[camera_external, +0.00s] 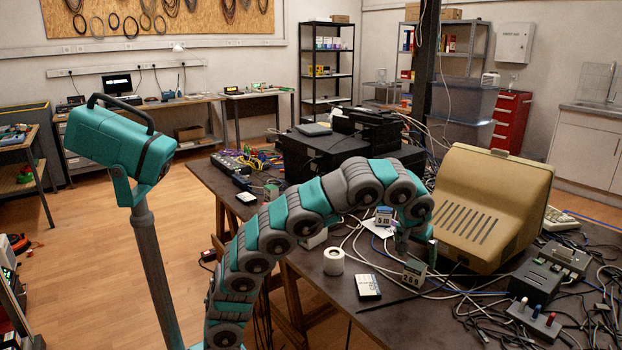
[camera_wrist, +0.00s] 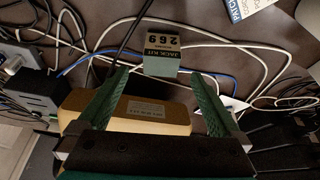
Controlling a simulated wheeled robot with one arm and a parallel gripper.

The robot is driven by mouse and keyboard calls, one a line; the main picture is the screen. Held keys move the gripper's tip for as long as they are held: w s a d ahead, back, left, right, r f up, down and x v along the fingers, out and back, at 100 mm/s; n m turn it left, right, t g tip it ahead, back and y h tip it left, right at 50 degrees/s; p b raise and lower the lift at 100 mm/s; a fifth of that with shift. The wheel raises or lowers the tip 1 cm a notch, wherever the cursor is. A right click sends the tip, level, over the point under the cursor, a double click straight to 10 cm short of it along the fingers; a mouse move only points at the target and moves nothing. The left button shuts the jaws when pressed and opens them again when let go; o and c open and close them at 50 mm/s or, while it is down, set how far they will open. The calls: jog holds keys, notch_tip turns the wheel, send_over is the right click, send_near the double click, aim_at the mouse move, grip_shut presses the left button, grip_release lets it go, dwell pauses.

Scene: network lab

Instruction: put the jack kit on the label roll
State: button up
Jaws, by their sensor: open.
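The jack kit (camera_external: 414,273) is a small grey-green box with a pale label marked 269, standing on the dark table. In the wrist view the jack kit (camera_wrist: 160,64) is just beyond my fingertips, roughly centred between them. My gripper (camera_wrist: 158,76) is open, with green fingers spread to either side and nothing between them. In the external view my gripper (camera_external: 416,246) is just above the jack kit, partly hidden by my arm. The label roll (camera_external: 334,261), a white ring-shaped roll, stands on the table left of the jack kit, apart from it.
A beige monitor (camera_external: 490,205) stands close right of my gripper. A small black-and-white box (camera_external: 367,287) lies in front of the label roll. A second numbered box (camera_external: 383,216) stands behind. Loose cables cross the table around the jack kit.

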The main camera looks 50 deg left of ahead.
aim_at(416, 264)
jog(key=shift+x, duration=2.65)
jog(key=shift+s, duration=0.1)
grip_shut()
jog(key=shift+r, duration=0.2)
